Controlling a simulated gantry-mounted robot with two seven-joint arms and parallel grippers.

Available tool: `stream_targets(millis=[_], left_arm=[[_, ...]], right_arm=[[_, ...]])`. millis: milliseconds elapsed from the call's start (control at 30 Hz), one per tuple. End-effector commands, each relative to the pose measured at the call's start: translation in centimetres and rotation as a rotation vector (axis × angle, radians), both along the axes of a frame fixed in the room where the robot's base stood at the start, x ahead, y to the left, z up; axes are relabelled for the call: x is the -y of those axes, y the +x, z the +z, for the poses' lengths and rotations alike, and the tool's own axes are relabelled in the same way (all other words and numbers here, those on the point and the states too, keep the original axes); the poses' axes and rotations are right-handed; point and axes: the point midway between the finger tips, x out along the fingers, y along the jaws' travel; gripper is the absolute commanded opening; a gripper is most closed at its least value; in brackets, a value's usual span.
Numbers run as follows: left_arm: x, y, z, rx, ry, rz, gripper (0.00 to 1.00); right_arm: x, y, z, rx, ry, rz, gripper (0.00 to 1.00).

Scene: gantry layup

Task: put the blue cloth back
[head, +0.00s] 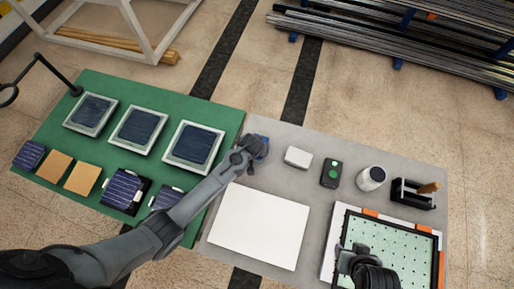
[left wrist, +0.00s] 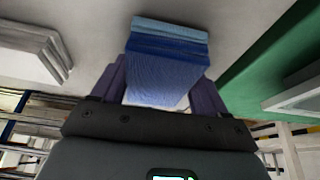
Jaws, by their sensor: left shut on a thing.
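The blue cloth (left wrist: 168,62) is a folded pad of lighter and darker blue layers, seen close up in the left wrist view. My left gripper (left wrist: 165,85) is shut on it, with a finger on each side. In the head view the cloth (head: 263,146) shows as a small blue patch beside my left gripper (head: 250,148), over the back left of the grey mat (head: 285,133). I cannot tell whether the cloth touches the mat. My right gripper (head: 352,258) is at the tray's lower left; its fingers are hidden.
A white block (head: 298,157), a dark box with green buttons (head: 331,173), a white jar (head: 371,178) and a black holder (head: 412,194) line the mat's back. A white sheet (head: 260,226) lies in front. Framed panels (head: 138,130) lie on the green mat (head: 95,84). A perforated tray (head: 395,240) is at right.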

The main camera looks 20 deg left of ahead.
Motion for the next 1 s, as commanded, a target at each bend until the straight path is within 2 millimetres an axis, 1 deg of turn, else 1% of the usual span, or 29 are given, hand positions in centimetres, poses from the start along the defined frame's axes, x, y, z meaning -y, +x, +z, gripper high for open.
stream_targets(millis=[67, 333, 467, 500, 633, 900, 1000], left_arm=[[0.03, 0.04, -0.35, 0.001, 0.0, 0.0, 0.41], [0.04, 0.04, -0.41, 0.001, 0.0, 0.0, 0.41], [0.04, 0.04, -0.76, 0.001, 0.0, 0.0, 0.41], [0.04, 0.04, -0.7, 0.001, 0.0, 0.0, 0.78], [0.03, 0.04, -0.68, 0.001, 0.0, 0.0, 0.98], [0.02, 0.03, -0.65, 0.001, 0.0, 0.0, 0.99], [0.01, 0.03, -0.31, 0.001, 0.0, 0.0, 0.99]], right_arm=[[0.0, 0.0, -0.04, 0.0, 0.0, 0.0, 0.43], [0.11, 0.01, -0.05, 0.001, -0.005, 0.004, 0.43], [0.21, -0.01, -0.23, 0.0, -0.009, 0.006, 0.43], [0.23, 0.0, -0.17, 0.0, -0.009, 0.006, 0.43], [0.24, -0.01, -0.17, 0.001, -0.011, 0.007, 0.43], [0.2, 0.0, -0.15, 0.0, -0.008, 0.006, 0.43], [0.15, 0.0, 0.02, 0.0, -0.007, 0.005, 0.43]])
